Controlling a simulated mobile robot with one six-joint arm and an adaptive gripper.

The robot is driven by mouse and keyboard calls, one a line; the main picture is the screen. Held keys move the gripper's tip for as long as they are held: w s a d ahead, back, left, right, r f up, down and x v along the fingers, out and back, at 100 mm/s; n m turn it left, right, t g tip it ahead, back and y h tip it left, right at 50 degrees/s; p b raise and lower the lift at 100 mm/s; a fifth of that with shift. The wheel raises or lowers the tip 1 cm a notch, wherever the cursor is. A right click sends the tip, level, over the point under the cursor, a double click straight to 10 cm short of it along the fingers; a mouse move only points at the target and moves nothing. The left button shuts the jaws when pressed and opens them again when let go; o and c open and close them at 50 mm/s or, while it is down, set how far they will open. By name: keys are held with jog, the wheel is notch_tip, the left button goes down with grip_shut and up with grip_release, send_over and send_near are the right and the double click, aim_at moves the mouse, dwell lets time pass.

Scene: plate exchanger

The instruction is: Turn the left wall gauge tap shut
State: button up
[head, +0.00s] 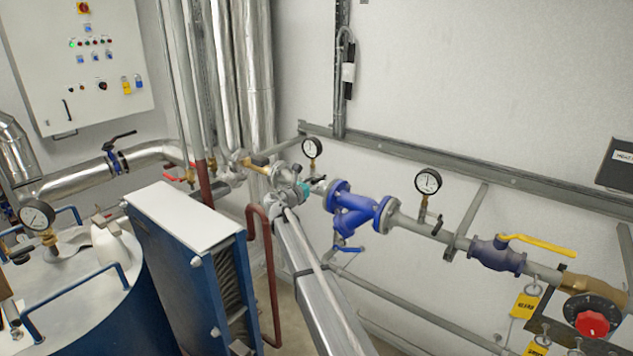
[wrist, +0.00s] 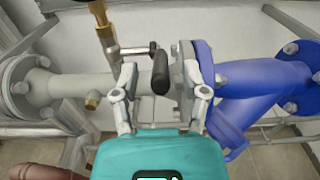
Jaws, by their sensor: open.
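The left wall gauge (head: 312,148) has a white dial and stands above the grey pipe, left of the blue strainer. Its tap (wrist: 110,42) shows in the wrist view below a brass stem. The tap's lever runs right and ends in a black grip (wrist: 160,72). My gripper (wrist: 160,84) is open, with one finger on each side of the black grip in the picture. I cannot tell whether a finger touches it. In the head view my gripper (head: 303,187) is just below the left gauge and hides part of the tap.
The blue strainer (head: 352,218) and its flanges lie close on the right. The right wall gauge (head: 428,181) and a yellow-handled valve (head: 538,243) are further right. The blue plate exchanger (head: 190,265) stands left of my arm. The wall above is mostly bare.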

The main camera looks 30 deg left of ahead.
jog(key=shift+w+d, duration=0.2)
jog(key=shift+w, duration=0.6)
jog(key=shift+c, duration=0.3)
grip_shut()
